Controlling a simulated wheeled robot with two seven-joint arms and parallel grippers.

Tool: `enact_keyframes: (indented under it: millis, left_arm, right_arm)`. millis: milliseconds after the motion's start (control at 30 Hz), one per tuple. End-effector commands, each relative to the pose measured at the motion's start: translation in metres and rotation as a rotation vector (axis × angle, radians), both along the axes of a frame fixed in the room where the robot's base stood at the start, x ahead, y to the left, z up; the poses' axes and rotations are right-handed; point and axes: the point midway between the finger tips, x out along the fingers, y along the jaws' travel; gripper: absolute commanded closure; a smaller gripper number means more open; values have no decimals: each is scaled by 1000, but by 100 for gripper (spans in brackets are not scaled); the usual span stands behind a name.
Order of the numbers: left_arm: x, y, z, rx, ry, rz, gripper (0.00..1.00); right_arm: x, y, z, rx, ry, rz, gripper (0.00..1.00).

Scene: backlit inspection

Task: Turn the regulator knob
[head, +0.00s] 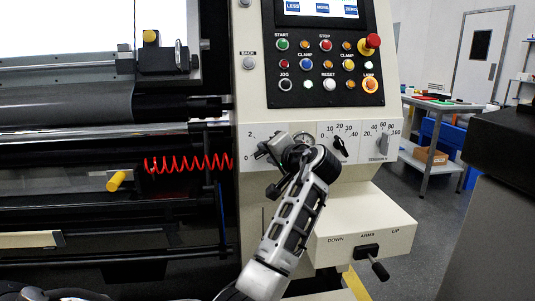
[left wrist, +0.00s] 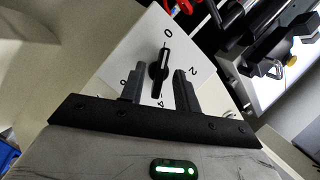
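My left gripper (head: 281,146) is at the leftmost dial of the machine's front panel in the head view and hides most of that dial. In the left wrist view a black regulator knob (left wrist: 159,74) with a white pointer line stands on a white dial plate (left wrist: 128,62) marked 0, 2, 4 and 6. The pointer end is toward the 0. The gripper (left wrist: 159,84) is open, one finger on each side of the knob, with visible gaps. I cannot tell how deep the fingers reach along it. My right gripper is not in view.
Two other knobs, a black one (head: 339,146) and a grey one (head: 384,145), sit close to the right. Above is a black button panel (head: 322,92) with a red mushroom button (head: 372,42). Below, a box (head: 362,225) with a lever (head: 375,262) juts out.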

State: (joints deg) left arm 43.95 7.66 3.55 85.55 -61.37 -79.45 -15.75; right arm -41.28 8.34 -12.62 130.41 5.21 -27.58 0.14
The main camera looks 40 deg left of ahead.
Motion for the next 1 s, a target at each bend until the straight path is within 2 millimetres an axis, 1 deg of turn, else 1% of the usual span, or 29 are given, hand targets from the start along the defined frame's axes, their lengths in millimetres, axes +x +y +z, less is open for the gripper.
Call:
enact_keyframes:
  millis: [300, 500, 600, 700, 833, 1000]
  left_arm:
    - [-23, -69, 14, -5, -3, -6, 68]
    - [-37, -109, 22, -3, 0, -4, 68]
    - [-42, -122, 25, -4, 1, -2, 68]
    - [-45, -131, 27, -3, 2, -2, 68]
    - [-47, -136, 28, -3, 2, -1, 68]
    - [-47, -136, 28, -3, 2, -1, 68]
  right_arm:
    - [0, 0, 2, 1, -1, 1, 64]
    - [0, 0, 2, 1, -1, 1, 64]
    - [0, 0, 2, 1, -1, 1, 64]
    - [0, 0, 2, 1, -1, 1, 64]
    - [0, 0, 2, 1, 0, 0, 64]
    - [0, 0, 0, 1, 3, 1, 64]
